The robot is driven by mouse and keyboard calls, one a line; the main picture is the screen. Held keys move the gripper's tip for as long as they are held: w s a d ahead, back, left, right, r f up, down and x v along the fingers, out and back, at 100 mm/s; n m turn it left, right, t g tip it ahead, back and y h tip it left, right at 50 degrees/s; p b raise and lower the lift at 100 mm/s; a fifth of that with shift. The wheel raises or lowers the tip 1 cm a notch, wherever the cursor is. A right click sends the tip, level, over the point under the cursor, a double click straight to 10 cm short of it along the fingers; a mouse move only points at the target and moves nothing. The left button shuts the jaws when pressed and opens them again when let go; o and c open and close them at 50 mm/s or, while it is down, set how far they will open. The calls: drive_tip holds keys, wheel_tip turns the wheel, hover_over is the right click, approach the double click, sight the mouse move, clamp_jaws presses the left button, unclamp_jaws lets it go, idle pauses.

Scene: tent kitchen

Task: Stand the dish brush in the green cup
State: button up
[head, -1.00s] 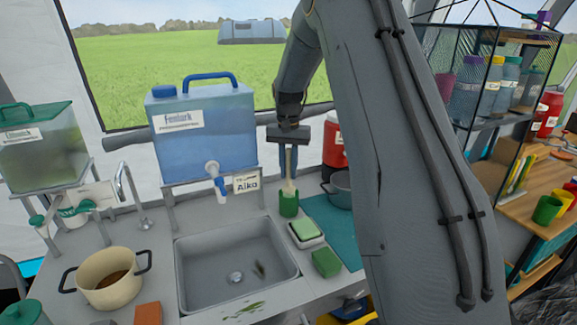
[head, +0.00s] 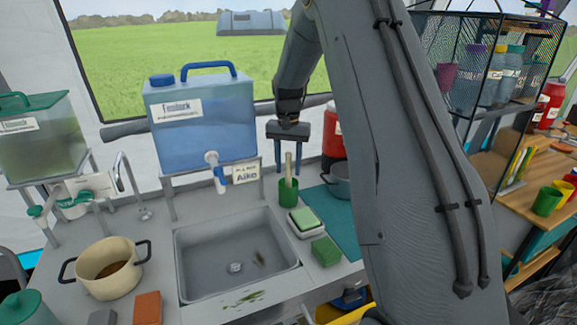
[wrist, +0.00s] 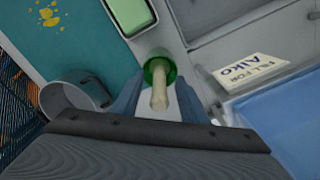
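The green cup (head: 288,190) stands upright on the counter, behind the sink's right back corner. The dish brush (head: 289,165) stands in it, its pale handle rising above the rim; its lower end is hidden inside the cup. My gripper (head: 291,172) is above the cup, pointing down, its two blue fingers apart on either side of the handle with gaps visible. In the wrist view the handle (wrist: 159,95) shows between the fingers, with the cup's green rim (wrist: 158,66) beyond it.
A grey pot (head: 340,180) stands close right of the cup, near a red container (head: 333,130). The blue water tank (head: 202,125) and the Aiko sign (head: 246,174) are to the left. A green sponge on a dish (head: 305,221) lies in front. The sink (head: 235,250) is empty of dishes.

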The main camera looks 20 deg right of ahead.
sight(288, 153)
drive_tip(key=shift+r+b, duration=1.15)
drive_tip(key=shift+r, duration=2.8)
drive_tip(key=s+a+f+n, duration=0.2)
drive_tip(key=s+a+f, duration=0.1)
drive_tip(key=s, duration=0.7)
drive_tip(key=s+a+f+n, duration=0.2)
drive_tip(key=s+a, duration=0.4)
drive_tip(key=s, duration=0.4)
drive_tip(key=s+a+f+n+t, duration=0.1)
drive_tip(key=s+a+f+n, duration=0.2)
drive_tip(key=s, duration=0.7)
drive_tip(key=shift+s+a+f, duration=0.25)
drive_tip(key=shift+a+f, duration=0.5)
drive_tip(key=shift+f, duration=0.15)
